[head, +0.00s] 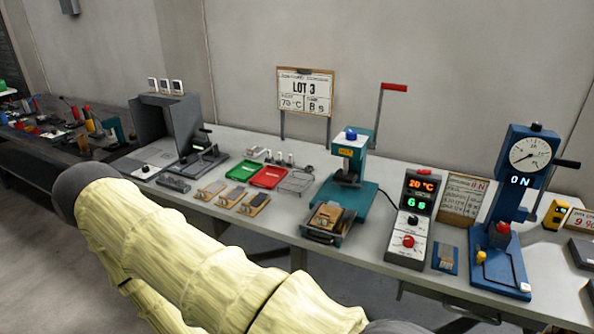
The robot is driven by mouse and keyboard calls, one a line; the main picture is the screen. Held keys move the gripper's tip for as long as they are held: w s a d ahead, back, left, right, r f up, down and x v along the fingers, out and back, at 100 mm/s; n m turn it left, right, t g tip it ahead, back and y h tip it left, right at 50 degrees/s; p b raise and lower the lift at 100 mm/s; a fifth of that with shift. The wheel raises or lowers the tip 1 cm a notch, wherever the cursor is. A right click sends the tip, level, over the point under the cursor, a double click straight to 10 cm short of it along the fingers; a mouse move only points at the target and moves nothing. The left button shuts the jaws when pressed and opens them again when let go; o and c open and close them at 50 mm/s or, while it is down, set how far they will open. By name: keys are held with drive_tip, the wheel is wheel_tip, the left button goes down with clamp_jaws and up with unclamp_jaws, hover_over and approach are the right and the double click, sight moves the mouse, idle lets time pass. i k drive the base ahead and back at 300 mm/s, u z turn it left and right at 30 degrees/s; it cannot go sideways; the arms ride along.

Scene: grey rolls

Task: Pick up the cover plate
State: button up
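I cannot tell for certain which thing is the cover plate. Small flat plates with grey pieces on them (254,204) lie on the front of the bench, left of the teal press. A dark flat block (173,184) lies further left. Another flat piece on a blue base (446,258) lies right of the control box. My arm, in a pale yellow sleeve, crosses the lower left foreground. My gripper is not in view.
The teal press (350,158) has a drawer-like tray (322,238) at its front. A control box (408,222) reads 20 °C and 6 s. A blue dial press (507,235) stands at right. Green (243,170) and red (268,177) trays lie behind the plates. Bare bench (285,215) shows beside them.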

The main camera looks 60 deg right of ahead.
sight(333, 213)
drive_tip(key=i, duration=0.9)
drive_tip(key=z, duration=1.45)
